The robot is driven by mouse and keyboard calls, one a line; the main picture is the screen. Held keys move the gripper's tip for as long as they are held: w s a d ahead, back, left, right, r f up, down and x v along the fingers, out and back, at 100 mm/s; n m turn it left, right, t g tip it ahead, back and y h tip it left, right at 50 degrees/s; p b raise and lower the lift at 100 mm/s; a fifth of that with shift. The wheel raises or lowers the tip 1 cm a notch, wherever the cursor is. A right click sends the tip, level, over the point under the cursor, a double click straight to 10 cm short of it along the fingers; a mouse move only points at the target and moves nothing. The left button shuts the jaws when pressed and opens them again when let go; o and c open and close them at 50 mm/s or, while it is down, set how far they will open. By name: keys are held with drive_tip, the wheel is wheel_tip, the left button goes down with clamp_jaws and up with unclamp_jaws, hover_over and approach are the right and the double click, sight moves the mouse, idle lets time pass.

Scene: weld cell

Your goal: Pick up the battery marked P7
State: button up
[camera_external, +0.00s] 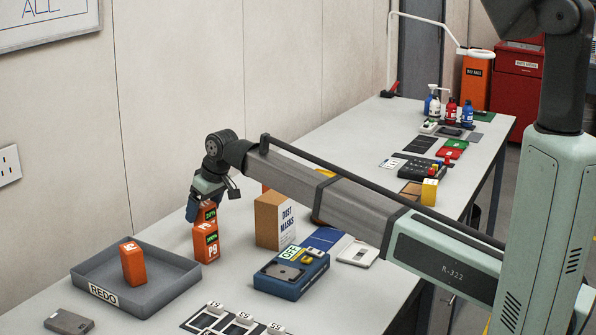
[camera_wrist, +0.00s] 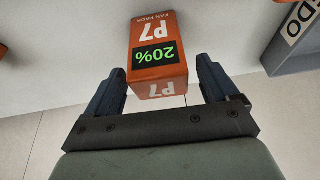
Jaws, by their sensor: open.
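The orange battery marked P7 (camera_wrist: 160,50), with a green 20% display, lies between the two spread fingers of my gripper (camera_wrist: 162,82) in the wrist view. A gap shows at the right finger; the left finger is very close to its side. In the external view my gripper (camera_external: 201,204) is low over the table, at an orange battery (camera_external: 211,213) with a green display, partly hidden. The battery marked P9 (camera_external: 207,252) stands upright directly in front of it and overlaps it in the picture.
The grey tray labelled REDO (camera_external: 165,298) holds another orange battery (camera_external: 133,264); the tray's corner also shows in the wrist view (camera_wrist: 285,50). A dust masks box (camera_external: 275,222) and a blue device (camera_external: 290,272) stand to the right. Bare table lies between tray and P9.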

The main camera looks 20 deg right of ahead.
drive_tip(key=shift+w+a+f, duration=0.15)
drive_tip(key=shift+f, duration=0.55)
drive_tip(key=c, duration=1.3)
